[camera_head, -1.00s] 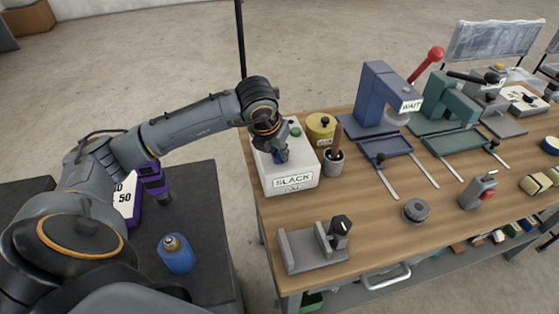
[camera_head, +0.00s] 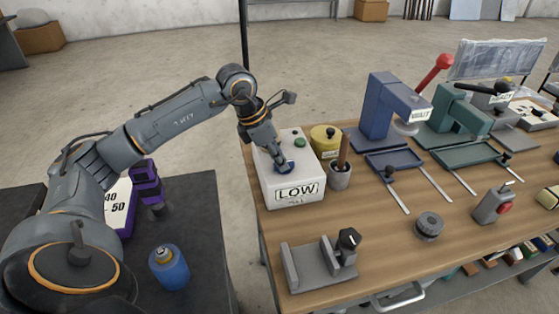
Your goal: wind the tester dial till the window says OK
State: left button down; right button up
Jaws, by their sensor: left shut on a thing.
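The tester (camera_head: 303,176) is a white box at the left end of the wooden bench. The window (camera_head: 297,192) on its front face reads LOW. A blue dial (camera_head: 287,166) sits on its top, mostly hidden by my left gripper. My left gripper (camera_head: 283,161) points down from above and is shut on the dial. A green button (camera_head: 300,142) is on the top of the tester behind the dial. My right gripper is not in the view.
A yellow tin (camera_head: 325,140) and a cup (camera_head: 340,178) with a wooden handle stand close to the right of the tester. A blue press (camera_head: 390,110) marked WAIT is farther right. A grey fixture (camera_head: 317,268) with a black knob lies in front.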

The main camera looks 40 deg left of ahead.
pick_arm(q)
jog(key=shift+m, duration=0.6)
jog(key=c, duration=1.3)
grip_release()
jog(key=v, duration=1.2)
jog(key=shift+w+a, duration=0.15)
jog(key=shift+w, duration=0.05)
